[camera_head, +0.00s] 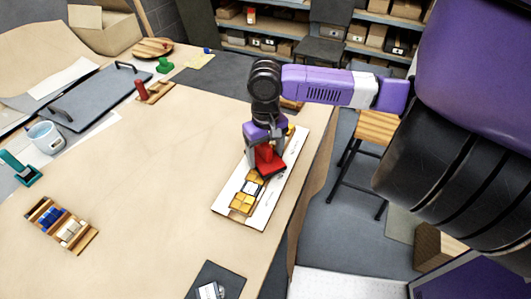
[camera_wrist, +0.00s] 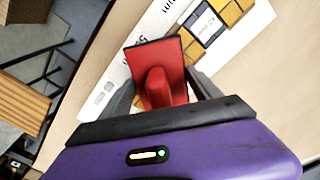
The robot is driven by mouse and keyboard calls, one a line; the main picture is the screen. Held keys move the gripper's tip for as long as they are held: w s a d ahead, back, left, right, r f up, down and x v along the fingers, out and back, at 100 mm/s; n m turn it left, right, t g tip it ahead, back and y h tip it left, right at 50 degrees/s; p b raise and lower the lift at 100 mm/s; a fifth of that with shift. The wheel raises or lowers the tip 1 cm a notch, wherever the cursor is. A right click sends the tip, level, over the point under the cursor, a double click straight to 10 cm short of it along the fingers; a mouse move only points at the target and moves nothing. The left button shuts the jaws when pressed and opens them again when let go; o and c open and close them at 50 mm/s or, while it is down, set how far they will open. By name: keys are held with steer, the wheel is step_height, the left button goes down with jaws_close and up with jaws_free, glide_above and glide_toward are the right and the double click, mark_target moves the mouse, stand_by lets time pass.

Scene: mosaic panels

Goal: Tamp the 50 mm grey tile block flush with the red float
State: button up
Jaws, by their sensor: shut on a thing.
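My gripper (camera_head: 263,150) is shut on the red float (camera_head: 268,161) over the white mosaic panel (camera_head: 228,198). In the wrist view the float (camera_wrist: 164,75) has a flat red plate with a dark edge and a thick red handle between my fingers. Yellow-orange tiles (camera_head: 242,203) sit on the panel beside the float. A grey tile with a pale label (camera_wrist: 207,23) lies among the yellow tiles in the wrist view. Print ending in "mm" shows on the panel near the float. Whether the float touches the panel, and what lies under it, I cannot tell.
A rack with blue and cream blocks (camera_head: 62,226) stands at the left. A red-handled tool (camera_head: 142,90), a green one (camera_head: 163,65) and a teal one (camera_head: 28,169) stand farther off. A dark mat (camera_head: 217,283) lies at the front. The table middle is clear.

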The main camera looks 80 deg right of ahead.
mark_target(266, 144)
steer(key=shift+f, duration=0.55)
stand_by(2.1)
steer(key=shift+r, duration=0.1)
step_height(266, 144, up, 7)
steer(key=p, duration=0.6)
steer(key=shift+r+p, duration=0.15)
steer(key=shift+p, duration=0.2)
stand_by(0.5)
